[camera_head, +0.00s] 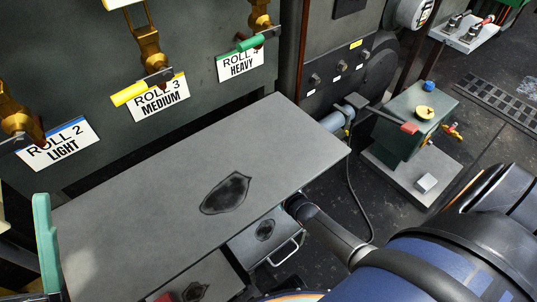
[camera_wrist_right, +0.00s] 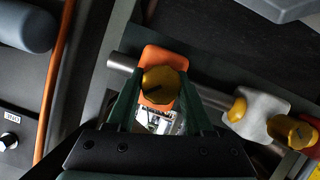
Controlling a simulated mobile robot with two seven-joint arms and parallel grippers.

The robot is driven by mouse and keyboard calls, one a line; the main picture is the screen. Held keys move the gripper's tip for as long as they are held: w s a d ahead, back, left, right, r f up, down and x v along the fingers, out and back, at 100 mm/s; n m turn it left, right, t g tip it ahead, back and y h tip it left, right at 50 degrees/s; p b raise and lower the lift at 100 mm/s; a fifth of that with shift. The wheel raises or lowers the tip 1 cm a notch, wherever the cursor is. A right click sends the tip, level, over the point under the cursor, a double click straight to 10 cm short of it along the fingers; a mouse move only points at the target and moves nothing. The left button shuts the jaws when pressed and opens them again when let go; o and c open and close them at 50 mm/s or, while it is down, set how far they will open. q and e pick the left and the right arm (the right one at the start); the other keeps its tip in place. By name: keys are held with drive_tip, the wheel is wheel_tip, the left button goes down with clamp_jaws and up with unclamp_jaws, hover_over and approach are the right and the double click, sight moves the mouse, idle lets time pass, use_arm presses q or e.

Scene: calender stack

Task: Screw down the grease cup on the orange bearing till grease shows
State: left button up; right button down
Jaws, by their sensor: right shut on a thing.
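In the right wrist view an orange bearing (camera_wrist_right: 153,56) sits on a steel shaft (camera_wrist_right: 124,62). A brass-yellow grease cup (camera_wrist_right: 160,84) stands at its near side, facing the camera, with a dark mark across its face. My right gripper (camera_wrist_right: 158,88) has its two dark green fingers on either side of this cup and is shut on it. No grease can be made out; the fingers and cup cover part of the bearing. In the head view my right arm reaches under the table's right edge, and the gripper is hidden there.
The grey table (camera_head: 150,215) hides the bearing from the head view; open drawers (camera_head: 265,238) hang below it. In the wrist view a white bearing (camera_wrist_right: 258,112) with brass cups is to the right, and an orange pipe (camera_wrist_right: 56,80) runs at left. A green box (camera_head: 415,118) stands beyond.

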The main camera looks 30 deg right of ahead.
drive_tip(key=shift+d+m+y, duration=0.1)
drive_tip(key=shift+m+y, duration=0.5)
drive_tip(key=shift+m, duration=0.1)
drive_tip(key=shift+f+m+y, duration=0.1)
drive_tip(key=shift+m+y, duration=0.6)
drive_tip(key=shift+m, duration=0.7)
drive_tip(key=shift+y, duration=0.4)
drive_tip(key=shift+c, duration=1.5)
unclamp_jaws()
